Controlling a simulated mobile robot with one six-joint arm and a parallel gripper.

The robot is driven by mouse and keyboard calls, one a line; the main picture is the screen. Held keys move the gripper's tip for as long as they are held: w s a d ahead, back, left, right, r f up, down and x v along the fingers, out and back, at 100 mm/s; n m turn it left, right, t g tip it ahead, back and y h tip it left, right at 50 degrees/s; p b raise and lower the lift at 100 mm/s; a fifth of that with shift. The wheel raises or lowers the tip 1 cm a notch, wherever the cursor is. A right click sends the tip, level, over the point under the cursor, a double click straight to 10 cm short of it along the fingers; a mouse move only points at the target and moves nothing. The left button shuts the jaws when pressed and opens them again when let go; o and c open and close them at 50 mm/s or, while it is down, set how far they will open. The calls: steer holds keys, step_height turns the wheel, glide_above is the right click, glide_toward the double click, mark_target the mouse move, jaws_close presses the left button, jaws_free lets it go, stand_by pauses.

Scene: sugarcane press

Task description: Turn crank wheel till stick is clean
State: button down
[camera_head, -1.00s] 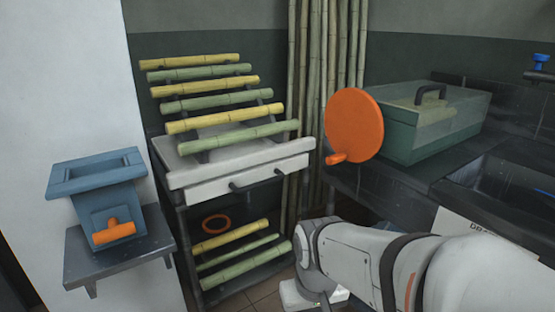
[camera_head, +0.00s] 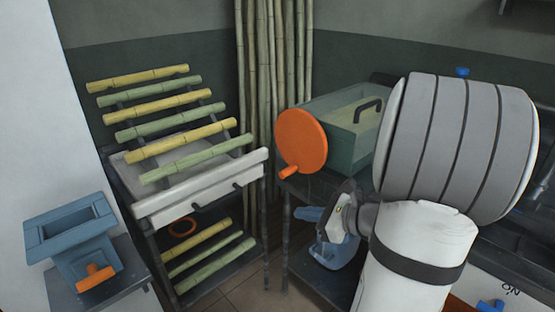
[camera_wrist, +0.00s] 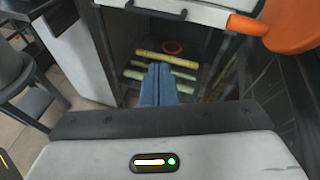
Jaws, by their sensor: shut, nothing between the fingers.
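The orange crank wheel (camera_head: 302,138) stands upright on the near left end of a green box-shaped press (camera_head: 345,145) with a dark top handle. Its handle peg (camera_head: 290,172) sticks out near its lower edge. In the wrist view the wheel (camera_wrist: 295,22) is at the upper right, its peg pointing left. My gripper (camera_head: 304,213) is below the wheel and apart from it. Its blue fingers (camera_wrist: 160,72) are together and empty, pointing toward the rack's lower shelf. I cannot tell which cane stick the press acts on or whether it is clean.
A white-topped rack (camera_head: 200,190) holds several yellow and green cane sticks (camera_head: 160,105), with more below. A blue hopper (camera_head: 70,235) with an orange tap stands at left. Tall canes (camera_head: 272,70) stand in the corner. Floor shows between rack and counter.

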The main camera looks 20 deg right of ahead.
steer(key=d+r+m+t+h+p, duration=0.1)
steer(key=d+r+m+t+h, duration=0.15)
steer(key=d+m, duration=0.35)
steer(key=n+b, duration=0.1)
steer(key=b, duration=0.2)
glide_toward(285, 176)
steer(key=f+x, duration=0.1)
steer(key=x, duration=0.4)
steer(key=shift+w+a+r+t, duration=0.15)
steer(key=shift+w+a+t, duration=0.3)
steer(key=shift+w, duration=0.3)
